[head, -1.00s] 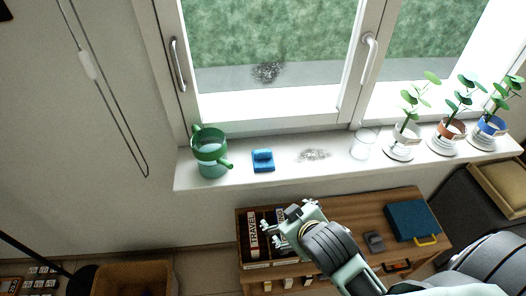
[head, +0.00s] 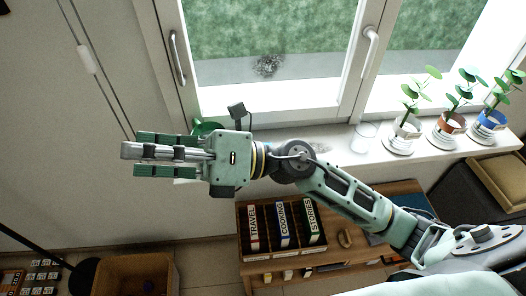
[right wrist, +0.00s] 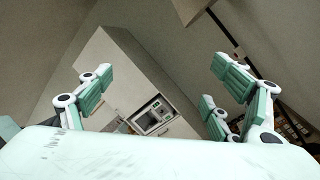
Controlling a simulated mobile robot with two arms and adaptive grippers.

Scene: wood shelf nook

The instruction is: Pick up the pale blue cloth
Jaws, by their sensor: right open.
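My right gripper (head: 138,153) reaches in from the right in the head view, in front of the window sill, with its fingers pointing left. It is open; in the right wrist view its fingers (right wrist: 160,92) stand apart with nothing between them. The blue folded cloth is hidden in the head view now, behind my gripper and wrist; in the earlier head view it lies on the sill just right of the green watering can. My left gripper is not in view.
The green watering can (head: 206,127) is mostly hidden behind my gripper. A clear glass (head: 363,137) and several potted plants stand on the sill (head: 345,160) to the right. Below are a wooden cabinet (head: 385,190) with book boxes (head: 283,228) and a wicker basket (head: 135,262).

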